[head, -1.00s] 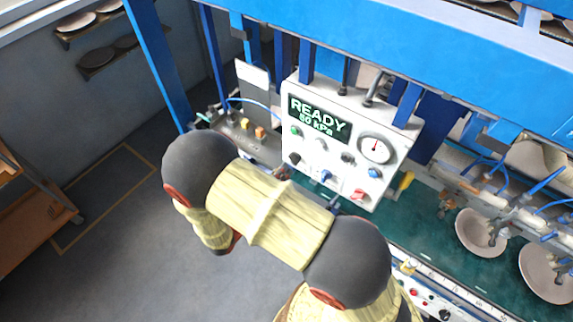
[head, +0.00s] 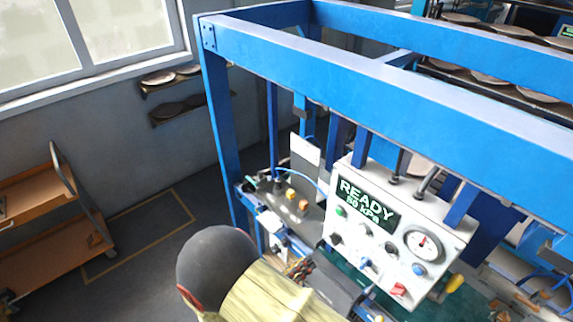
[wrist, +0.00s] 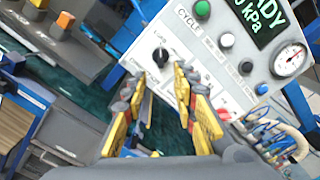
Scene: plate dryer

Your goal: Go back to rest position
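The white control panel (head: 400,240) stands on the blue frame machine in the head view. Its display (head: 367,203) reads READY and 50 kPa. My arm (head: 265,290) comes up from the bottom of the head view, in front of and below the panel. In the wrist view my gripper (wrist: 161,76) is open, with a clear gap between its yellow and black fingers and nothing held. The panel (wrist: 205,45) lies beyond the fingertips, with a black knob (wrist: 160,57) near the gap and a green button (wrist: 202,9) above. Whether the fingers touch the panel cannot be told.
The blue machine frame (head: 330,62) crosses above the panel. A wooden cart (head: 50,225) stands at the left. Floor between cart and machine is open.

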